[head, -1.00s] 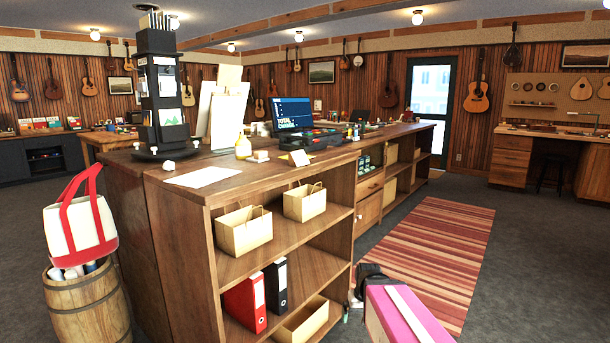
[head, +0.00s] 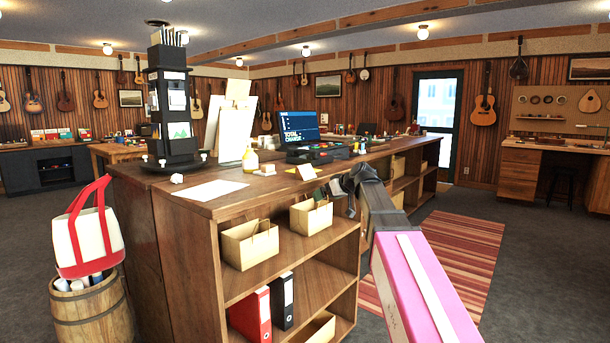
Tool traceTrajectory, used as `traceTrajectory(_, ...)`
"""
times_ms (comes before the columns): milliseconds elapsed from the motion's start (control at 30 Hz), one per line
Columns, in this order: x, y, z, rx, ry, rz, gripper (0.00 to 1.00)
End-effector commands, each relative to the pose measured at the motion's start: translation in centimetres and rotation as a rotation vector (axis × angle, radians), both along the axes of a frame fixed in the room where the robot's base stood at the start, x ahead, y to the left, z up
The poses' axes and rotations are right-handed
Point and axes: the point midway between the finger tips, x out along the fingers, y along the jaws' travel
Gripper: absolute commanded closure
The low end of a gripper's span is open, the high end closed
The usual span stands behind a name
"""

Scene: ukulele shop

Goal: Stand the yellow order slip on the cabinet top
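A small pale yellow slip (head: 307,173), which looks like the order slip, is on the wooden counter near its front edge. It seems propped at a tilt; its exact pose is too small to tell. My gripper (head: 338,187) is just right of the slip at the counter's edge, with a small gap visible between them. Its fingers are small and dark, and I cannot tell whether they are open or shut. A dark cabinet (head: 52,170) stands against the left back wall, with colourful cards and small things on its top.
The wooden counter (head: 222,187) carries a white sheet, a yellow bottle, a small box, a black rack and a screen (head: 298,127). Paper bins and binders fill its shelves. A barrel (head: 92,312) with a red-and-white bag stands at left.

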Motion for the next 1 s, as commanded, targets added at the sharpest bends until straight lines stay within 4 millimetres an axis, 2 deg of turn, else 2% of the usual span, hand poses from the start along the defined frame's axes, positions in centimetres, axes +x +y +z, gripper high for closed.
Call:
traceTrajectory(33, 0.8, 0.5, 2.8, 0.014, -0.048, 0.023, 0.00)
traceTrajectory(100, 1.1, 1.1, 5.9, 0.032, -0.103, 0.050, 0.00)
traceTrajectory(200, 1.3, 1.8, 9.2, 0.052, -0.166, 0.081, 0.00)
traceTrajectory(333, 1.3, 2.2, 11.6, 0.065, -0.213, 0.103, 0.00)
traceTrajectory(467, 1.5, 2.6, 12.1, 0.068, -0.225, 0.110, 0.00)
traceTrajectory(800, 4.1, 5.8, 10.3, 0.069, -0.222, 0.111, 0.00)
traceTrajectory(1000, 4.8, 6.7, 9.8, 0.069, -0.223, 0.109, 0.00)
